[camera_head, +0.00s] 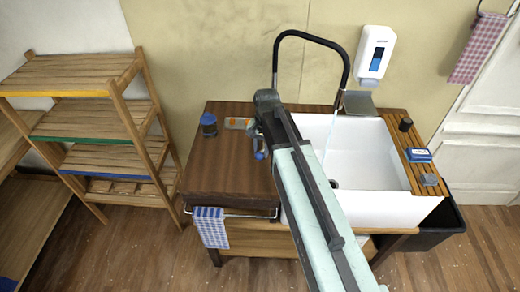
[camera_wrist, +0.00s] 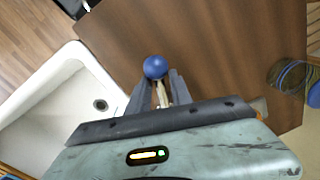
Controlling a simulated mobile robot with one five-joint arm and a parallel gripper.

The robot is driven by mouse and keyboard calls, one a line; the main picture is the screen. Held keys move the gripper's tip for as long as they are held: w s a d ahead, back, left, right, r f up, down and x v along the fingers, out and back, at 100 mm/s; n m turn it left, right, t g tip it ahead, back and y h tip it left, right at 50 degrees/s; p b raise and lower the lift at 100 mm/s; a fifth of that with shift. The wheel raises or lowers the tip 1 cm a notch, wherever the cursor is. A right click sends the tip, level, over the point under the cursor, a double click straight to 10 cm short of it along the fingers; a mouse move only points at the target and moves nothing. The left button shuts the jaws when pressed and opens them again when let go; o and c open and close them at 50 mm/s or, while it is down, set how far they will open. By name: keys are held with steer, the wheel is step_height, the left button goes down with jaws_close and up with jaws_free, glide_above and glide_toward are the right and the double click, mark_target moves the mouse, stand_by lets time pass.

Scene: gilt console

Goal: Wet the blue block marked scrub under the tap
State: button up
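A small blue block (camera_head: 418,155) with a pale label lies on the slatted board right of the white sink (camera_head: 378,208); its lettering is too small to read. The tap (camera_head: 312,36) is a tall black arch over the sink. A thin pale line, apparently water, runs down below its spout. My gripper (camera_wrist: 160,92) is over the wooden counter left of the sink, with its fingers either side of a thin pale stem. A blue ball (camera_wrist: 155,67) sits at the stem's end; it looks like a lever knob. Whether the fingers touch the stem is unclear. The block is well away from my gripper.
A dark cup (camera_head: 405,124) and a grey block (camera_head: 429,180) stand on the slatted board. A blue-lidded jar (camera_head: 209,124) and an orange-grey item (camera_head: 238,123) are on the wooden counter (camera_head: 225,165). A soap dispenser (camera_head: 375,53) hangs behind the sink.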

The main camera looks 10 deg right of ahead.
steer(key=shift+s+r, duration=0.1)
steer(key=shift+s, duration=0.15)
steer(key=shift+w, duration=0.1)
steer(key=r+p, duration=0.8)
steer(key=shift+d, duration=0.3)
steer(key=shift+f, duration=0.15)
steer(key=s+d+f+n+b, duration=0.1)
steer(key=s+d+f+b, duration=0.1)
steer(key=s+f+b, duration=0.1)
steer(key=s+d+f+n+b, duration=0.2)
steer(key=s+d+f+b, duration=0.1)
steer(key=s+f+b, duration=0.1)
steer(key=s+d+f+n+b, duration=0.2)
steer(key=s+d+f+b, duration=0.1)
steer(key=s+f+b, duration=0.1)
steer(key=shift+s+d+f+h+b, duration=0.1)
steer(key=shift+s+f+h+b, duration=0.15)
steer(key=shift+s+h+b, duration=0.15)
steer(key=shift+w+r+p, duration=0.15)
steer(key=shift+r+p, duration=0.1)
steer(key=shift+p, duration=0.05)
